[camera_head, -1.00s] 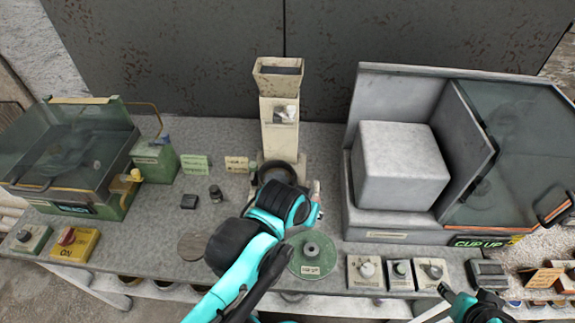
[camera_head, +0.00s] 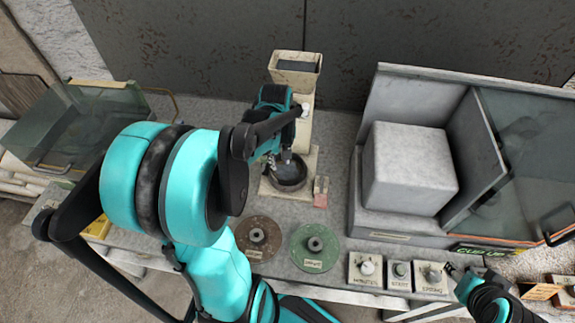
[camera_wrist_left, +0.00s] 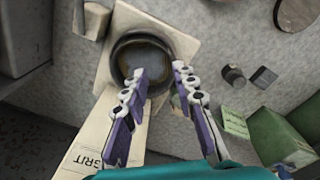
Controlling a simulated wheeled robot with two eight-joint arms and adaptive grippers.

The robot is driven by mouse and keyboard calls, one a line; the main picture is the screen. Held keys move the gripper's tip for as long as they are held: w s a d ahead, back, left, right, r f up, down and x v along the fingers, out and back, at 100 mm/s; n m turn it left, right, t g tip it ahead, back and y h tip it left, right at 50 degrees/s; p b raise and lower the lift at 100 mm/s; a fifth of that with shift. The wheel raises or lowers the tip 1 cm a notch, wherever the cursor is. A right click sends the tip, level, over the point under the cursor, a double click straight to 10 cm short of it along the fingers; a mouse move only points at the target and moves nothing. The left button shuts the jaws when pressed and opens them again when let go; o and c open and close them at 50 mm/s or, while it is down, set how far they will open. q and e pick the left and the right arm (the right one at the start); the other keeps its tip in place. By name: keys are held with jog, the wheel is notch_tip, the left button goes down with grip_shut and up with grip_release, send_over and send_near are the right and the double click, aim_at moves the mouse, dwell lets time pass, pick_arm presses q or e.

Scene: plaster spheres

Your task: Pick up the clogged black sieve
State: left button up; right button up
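The black sieve (camera_head: 289,176) is a round, dark-rimmed bowl on the cream base of the hopper stand (camera_head: 301,120). In the left wrist view the sieve (camera_wrist_left: 121,58) shows a grey middle with a tan-brown band inside its rim. My left gripper (camera_head: 279,160) is over the sieve, its fingers pointing down. In the left wrist view my left gripper (camera_wrist_left: 159,73) is open and empty. One fingertip overlaps the sieve's inside and the other lies outside its rim; contact cannot be told. My right gripper (camera_head: 452,269) is at the lower right, too small to read.
A brown disc (camera_head: 258,230) and a green disc (camera_head: 302,259) lie in front of the stand. A grey cabinet with a white block (camera_head: 408,165) stands to the right. Small control boxes (camera_head: 365,271) line the front edge. A green-framed glass case (camera_head: 50,125) is left, partly behind my arm.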

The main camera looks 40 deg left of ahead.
aim_at(287, 169)
pick_arm(q)
jog(key=shift+s+a+f+n+g, duration=0.1)
jog(key=shift+a+f+n+g, duration=0.2)
jog(key=shift+a, duration=0.25)
jog(key=shift+s+a+f+n+g, duration=0.1)
jog(key=shift+a+f+n, duration=0.05)
jog(key=shift+a+n, duration=0.35)
jog(key=shift+a+f, duration=0.1)
jog(key=shift+f, duration=0.3)
jog(key=f+b, duration=0.1)
jog(key=f, duration=0.2)
jog(key=f+b, duration=0.1)
jog(key=f, duration=0.3)
jog(key=shift+w+a+f, duration=0.1)
jog(key=shift+a, duration=0.1)
grip_shut()
